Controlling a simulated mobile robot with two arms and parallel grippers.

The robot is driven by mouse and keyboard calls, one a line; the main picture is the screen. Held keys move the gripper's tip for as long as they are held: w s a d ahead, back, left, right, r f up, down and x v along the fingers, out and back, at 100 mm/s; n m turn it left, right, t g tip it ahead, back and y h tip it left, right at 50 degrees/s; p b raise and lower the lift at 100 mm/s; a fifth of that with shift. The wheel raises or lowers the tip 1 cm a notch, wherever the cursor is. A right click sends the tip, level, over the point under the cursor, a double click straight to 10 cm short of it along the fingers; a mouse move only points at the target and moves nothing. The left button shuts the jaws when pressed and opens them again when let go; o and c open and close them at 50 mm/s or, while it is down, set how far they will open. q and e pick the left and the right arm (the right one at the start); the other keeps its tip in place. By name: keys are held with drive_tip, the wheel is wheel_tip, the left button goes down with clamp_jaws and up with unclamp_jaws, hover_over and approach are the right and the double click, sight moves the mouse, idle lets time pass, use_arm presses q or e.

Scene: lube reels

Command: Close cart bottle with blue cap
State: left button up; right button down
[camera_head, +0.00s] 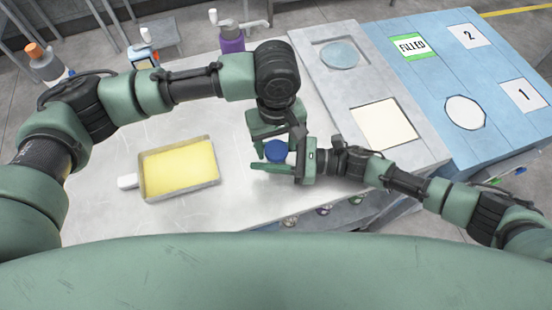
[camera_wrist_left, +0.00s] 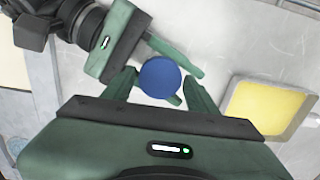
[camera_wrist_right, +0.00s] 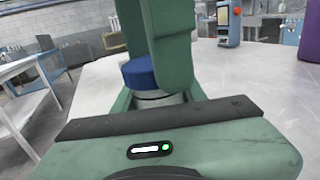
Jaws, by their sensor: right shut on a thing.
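The bottle's blue cap (camera_head: 275,150) shows as a round disc from above, also in the left wrist view (camera_wrist_left: 160,77). In the right wrist view the cap (camera_wrist_right: 140,72) sits over the pale bottle body (camera_wrist_right: 155,98); whether it is fully seated cannot be told. My right gripper (camera_head: 272,160) reaches in from the right and is shut on the bottle below the cap. My left gripper (camera_head: 277,143) points down from above, open, with one finger on each side of the cap. Its arm hides part of the cap and bottle in the right wrist view.
A yellow-filled tray (camera_head: 143,182) lies left on the pale cart top (camera_head: 110,215). A purple container (camera_head: 231,40) and an orange-topped bottle (camera_head: 45,62) stand at the back.

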use_arm(q)
drive_tip(key=m, duration=0.5)
drive_tip(key=shift+m, duration=0.3)
drive_tip(key=m, duration=0.8)
drive_tip(key=shift+m, duration=0.3)
drive_tip(key=m, duration=1.2)
drive_tip(key=shift+m, duration=0.4)
drive_tip(key=m, duration=0.8)
drive_tip(key=shift+m, duration=0.3)
drive_tip(key=o, duration=1.5)
drive_tip(key=shift+o, duration=0.2)
drive_tip(key=shift+d, duration=0.1)
